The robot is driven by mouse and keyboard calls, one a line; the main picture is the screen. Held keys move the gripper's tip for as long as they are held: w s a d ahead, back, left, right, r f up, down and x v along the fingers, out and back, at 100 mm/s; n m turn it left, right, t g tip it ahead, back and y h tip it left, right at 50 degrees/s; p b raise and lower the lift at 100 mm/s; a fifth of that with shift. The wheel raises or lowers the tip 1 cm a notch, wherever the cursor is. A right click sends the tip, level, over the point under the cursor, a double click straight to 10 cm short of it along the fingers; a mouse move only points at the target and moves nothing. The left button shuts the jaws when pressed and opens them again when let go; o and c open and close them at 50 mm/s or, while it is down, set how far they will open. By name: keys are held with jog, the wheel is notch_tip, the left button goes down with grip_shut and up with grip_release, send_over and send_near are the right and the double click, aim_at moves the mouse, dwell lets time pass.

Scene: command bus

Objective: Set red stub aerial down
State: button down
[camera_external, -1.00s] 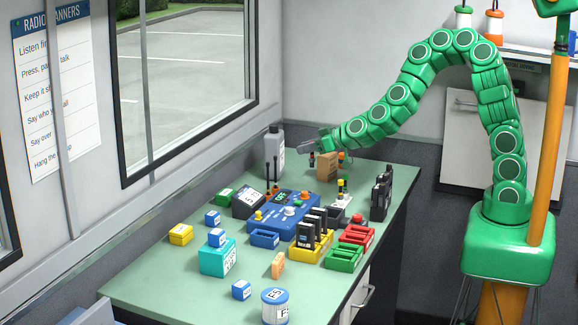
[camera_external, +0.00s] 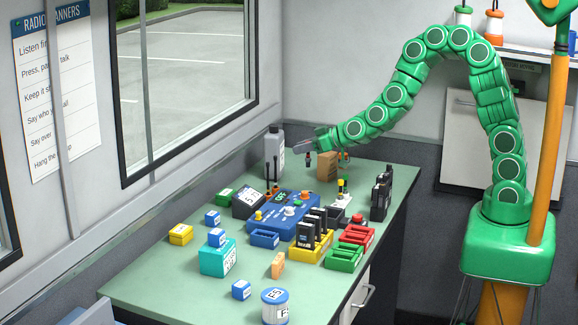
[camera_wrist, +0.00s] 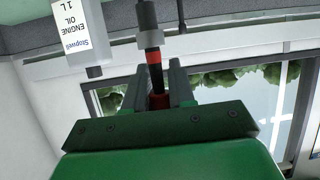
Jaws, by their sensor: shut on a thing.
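The red stub aerial (camera_wrist: 154,57) is a black stick with red bands. It stands between the jaws of my gripper (camera_wrist: 163,84) in the wrist view, and the jaws are shut on it. A grey cylinder sits at its far end. In the external view my gripper (camera_external: 306,145) is raised above the back of the green table (camera_external: 165,280). The aerial (camera_external: 308,159) shows there as a small dark shape under the fingers, beside the brown block (camera_external: 326,167). I cannot tell whether its lower end touches anything.
A grey oil bottle (camera_external: 274,155) stands close left of my gripper. A blue console (camera_external: 283,214), black handsets (camera_external: 381,192) and red (camera_external: 357,236) and green (camera_external: 343,258) trays crowd the middle. Small boxes and a can (camera_external: 275,306) stand in front. The table's left front is clear.

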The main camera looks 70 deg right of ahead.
jog(key=shift+w+d+f+n+g+y, duration=0.1)
jog(key=shift+d+f+n+y, duration=0.4)
jog(key=shift+d+f, duration=1.25)
jog(key=shift+w+d+f+n+g+y, duration=0.15)
jog(key=shift+d+f+n+y, duration=0.3)
jog(key=shift+d+f, duration=1.35)
jog(key=shift+w+d+f+n+g+y, duration=0.1)
jog(key=shift+d+f+n+y, duration=0.45)
jog(key=shift+f, duration=2.1)
jog(key=shift+d, duration=0.25)
jog(key=c, duration=1)
grip_release()
jog(key=shift+f, duration=0.1)
jog(key=shift+o, duration=0.2)
jog(key=shift+s+r, duration=0.1)
jog(key=shift+r, duration=0.1)
jog(key=shift+v, duration=1.9)
